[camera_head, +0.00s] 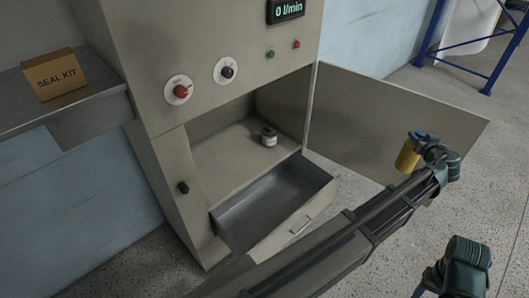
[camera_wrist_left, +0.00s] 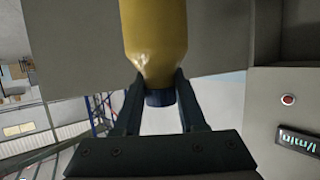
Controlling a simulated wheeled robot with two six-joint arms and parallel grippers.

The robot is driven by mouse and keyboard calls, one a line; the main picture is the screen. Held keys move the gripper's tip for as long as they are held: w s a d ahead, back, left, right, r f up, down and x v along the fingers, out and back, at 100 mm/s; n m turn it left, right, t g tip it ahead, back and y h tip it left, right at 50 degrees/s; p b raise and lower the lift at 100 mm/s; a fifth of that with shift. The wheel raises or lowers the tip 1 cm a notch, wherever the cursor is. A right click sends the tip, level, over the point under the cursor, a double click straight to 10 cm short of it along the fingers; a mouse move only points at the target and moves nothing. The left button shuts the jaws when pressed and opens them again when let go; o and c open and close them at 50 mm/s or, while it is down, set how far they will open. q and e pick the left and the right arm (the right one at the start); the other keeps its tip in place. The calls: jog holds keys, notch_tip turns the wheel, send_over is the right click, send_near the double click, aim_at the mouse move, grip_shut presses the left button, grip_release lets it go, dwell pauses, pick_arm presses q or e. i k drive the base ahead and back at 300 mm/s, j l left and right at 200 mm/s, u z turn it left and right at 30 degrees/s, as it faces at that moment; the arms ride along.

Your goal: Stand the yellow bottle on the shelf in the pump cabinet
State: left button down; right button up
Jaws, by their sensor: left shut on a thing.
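The yellow bottle (camera_head: 407,156) has a dark blue cap and hangs nearly upright, cap up, in front of the open cabinet door. My left gripper (camera_head: 425,143) is shut on its neck, just by the cap. In the left wrist view the bottle (camera_wrist_left: 153,35) shows between the two fingers, which hide its neck sides. The pump cabinet (camera_head: 163,135) is open, and its shelf (camera_head: 215,160) shows to the left of the bottle. My right arm (camera_head: 460,268) shows in part at the bottom right; its jaws are not clear.
A small white jar (camera_head: 269,137) with a dark lid stands on the shelf's right side. An open, empty drawer (camera_head: 270,205) juts out below the shelf. The door (camera_head: 385,125) is swung out right. A seal kit box (camera_head: 54,75) sits on a side counter. Bare shelf lies left of the jar.

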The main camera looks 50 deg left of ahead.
aim_at(218, 174)
jog(key=u, duration=1.1)
